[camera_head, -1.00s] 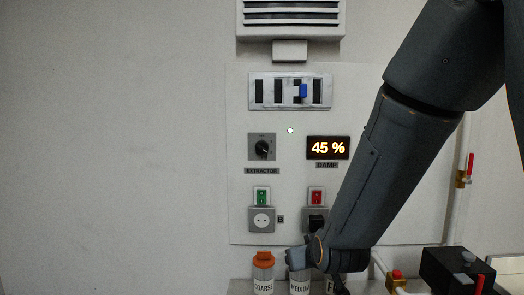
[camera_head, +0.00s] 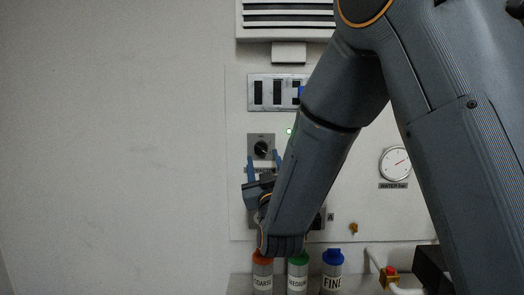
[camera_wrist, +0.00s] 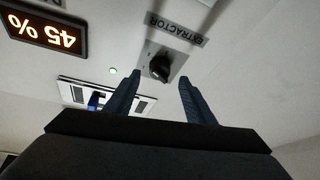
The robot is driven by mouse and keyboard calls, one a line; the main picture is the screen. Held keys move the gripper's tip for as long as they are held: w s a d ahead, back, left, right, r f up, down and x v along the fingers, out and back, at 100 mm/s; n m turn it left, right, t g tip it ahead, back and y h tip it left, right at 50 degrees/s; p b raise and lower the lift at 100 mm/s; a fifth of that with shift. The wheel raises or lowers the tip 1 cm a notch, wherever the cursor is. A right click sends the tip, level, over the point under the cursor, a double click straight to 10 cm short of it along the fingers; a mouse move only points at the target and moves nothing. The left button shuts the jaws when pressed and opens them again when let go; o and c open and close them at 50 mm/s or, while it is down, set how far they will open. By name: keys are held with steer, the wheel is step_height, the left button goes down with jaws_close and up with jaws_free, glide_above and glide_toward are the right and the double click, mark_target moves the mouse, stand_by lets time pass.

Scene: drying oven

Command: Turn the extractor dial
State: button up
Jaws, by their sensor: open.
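The extractor dial (camera_head: 261,148) is a black knob on a grey square plate on the wall panel. In the wrist view the dial (camera_wrist: 160,68) shows ahead of my fingertips, under its upside-down EXTRACTOR label (camera_wrist: 175,28). My gripper (camera_head: 264,160) is open, with its blue fingers pointing up just below the dial in the head view. In the wrist view my gripper's fingers (camera_wrist: 160,85) are spread to either side of the dial's line, with nothing between them. I cannot tell whether they touch the plate.
The lit 45 % display (camera_wrist: 48,34) and a slotted switch plate (camera_head: 270,92) are near the dial. Bottles labelled COARSE (camera_head: 262,280), MEDIUM (camera_head: 298,280) and FINE (camera_head: 332,282) stand below my arm. A water gauge (camera_head: 395,162) is at right. The wall at left is clear.

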mark_target(262, 152)
steer(key=shift+p+x, duration=0.65)
steer(key=shift+x, duration=1.35)
steer(key=c, duration=1)
